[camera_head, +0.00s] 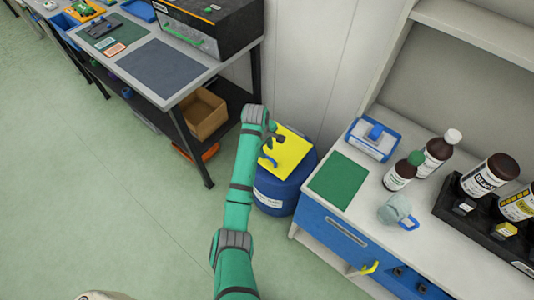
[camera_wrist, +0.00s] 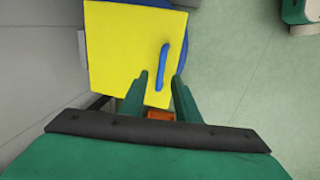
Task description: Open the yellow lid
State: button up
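The yellow lid (camera_head: 284,152) is a square plate on top of a blue drum (camera_head: 277,192) standing on the floor. The lid looks closed over the drum and has a blue bar handle. In the wrist view the yellow lid (camera_wrist: 125,50) fills the upper middle, with the handle (camera_wrist: 164,65) on its right part. My gripper (camera_wrist: 160,82) is open, its two green fingers pointing toward the handle, one on each side of its line. The fingertips overlap the lid's near part in the picture; I cannot tell their height above it. In the head view my gripper (camera_head: 270,142) is over the lid.
A workbench (camera_head: 185,85) with a cardboard box (camera_head: 203,113) beneath stands left of the drum. A blue-fronted cabinet (camera_head: 366,257) with bottles and a green mat (camera_head: 338,180) stands close on the right. The floor in front is free.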

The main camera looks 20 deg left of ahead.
aim_at(268, 157)
jog(key=f, duration=0.4)
jog(key=shift+w+d, duration=0.25)
jog(key=shift+w, duration=0.1)
jog(key=shift+a+f, duration=0.2)
jog(key=shift+f, duration=0.35)
jog(key=shift+c, duration=0.6)
jog(key=shift+d, duration=0.1)
grip_shut()
